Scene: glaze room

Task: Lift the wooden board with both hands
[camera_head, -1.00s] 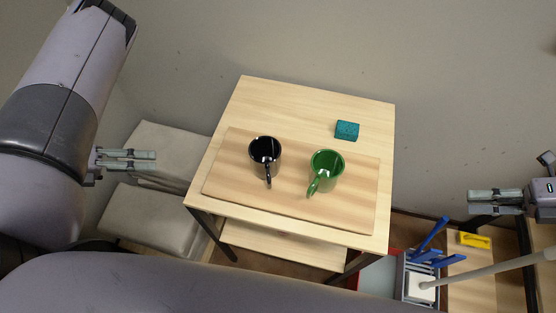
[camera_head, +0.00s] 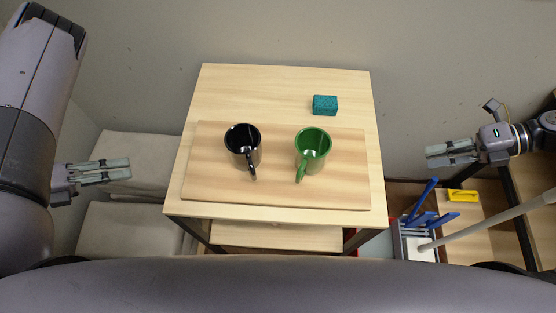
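The wooden board (camera_head: 275,187) lies flat on a small light wood table (camera_head: 265,85). A black mug (camera_head: 243,147) stands on its left half and a green mug (camera_head: 312,152) right of its middle. Both handles point toward me. My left gripper (camera_head: 128,169) is left of the table, apart from the board, with its fingers pointing right and a narrow gap between them. My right gripper (camera_head: 428,156) is right of the table, apart from the board, with its fingers pointing left and spread. Both grippers are empty.
A teal sponge-like block (camera_head: 325,105) lies on the table behind the board. Pale cushioned seats (camera_head: 130,150) stand at the left. At the lower right are a container with blue-handled items (camera_head: 423,205), a yellow object (camera_head: 462,196) on a wooden surface and a pale pole (camera_head: 490,221).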

